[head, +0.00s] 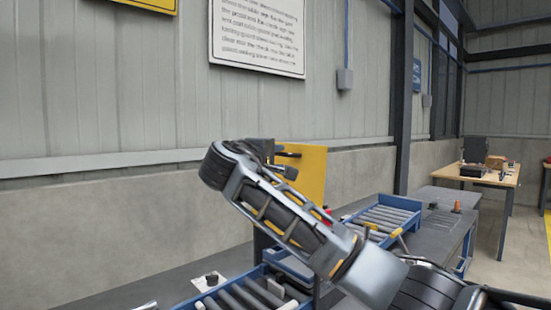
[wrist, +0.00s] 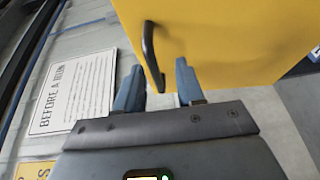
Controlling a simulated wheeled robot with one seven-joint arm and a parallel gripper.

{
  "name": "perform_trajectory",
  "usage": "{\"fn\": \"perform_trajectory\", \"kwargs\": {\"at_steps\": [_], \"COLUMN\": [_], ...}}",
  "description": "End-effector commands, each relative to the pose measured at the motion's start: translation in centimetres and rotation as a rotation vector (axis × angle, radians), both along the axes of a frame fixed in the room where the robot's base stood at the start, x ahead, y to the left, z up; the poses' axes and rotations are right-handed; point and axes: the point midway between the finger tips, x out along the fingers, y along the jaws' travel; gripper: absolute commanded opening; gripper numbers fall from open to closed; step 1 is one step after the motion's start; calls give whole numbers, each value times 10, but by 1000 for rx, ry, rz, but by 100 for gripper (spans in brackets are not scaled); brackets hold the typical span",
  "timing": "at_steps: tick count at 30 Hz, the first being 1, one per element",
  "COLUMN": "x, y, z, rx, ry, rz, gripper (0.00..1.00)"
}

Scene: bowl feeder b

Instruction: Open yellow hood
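The yellow hood (head: 312,174) stands upright behind my arm in the head view, and its lower part is hidden by the arm. In the wrist view the yellow hood (wrist: 225,35) fills the upper right. Its dark bar handle (wrist: 152,50) runs down towards my gripper (wrist: 157,68). The two blue-grey fingers are apart, with the lower end of the handle appearing between their tips. I cannot tell whether either finger touches it. In the head view my gripper is at the far end of the arm, beside the hood, and its fingers are hard to make out.
A dark workbench (head: 437,240) runs along the wall. Blue-framed roller trays (head: 384,219) stand on it beyond my arm, with more rollers (head: 240,297) in front. A wooden table (head: 462,178) stands far right. A wall sign (head: 258,35) hangs above.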

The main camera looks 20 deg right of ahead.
Motion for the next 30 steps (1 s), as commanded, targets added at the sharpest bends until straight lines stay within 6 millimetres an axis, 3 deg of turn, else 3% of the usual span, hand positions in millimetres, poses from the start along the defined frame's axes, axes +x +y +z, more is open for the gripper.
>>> {"fn": "perform_trajectory", "kwargs": {"at_steps": [7,21,30], "x": [-5,-47,-51], "y": [7,56,59], "z": [1,2,3], "rx": [0,0,0], "ry": [-4,0,0], "rz": [3,1,0], "gripper": [38,38,38]}}
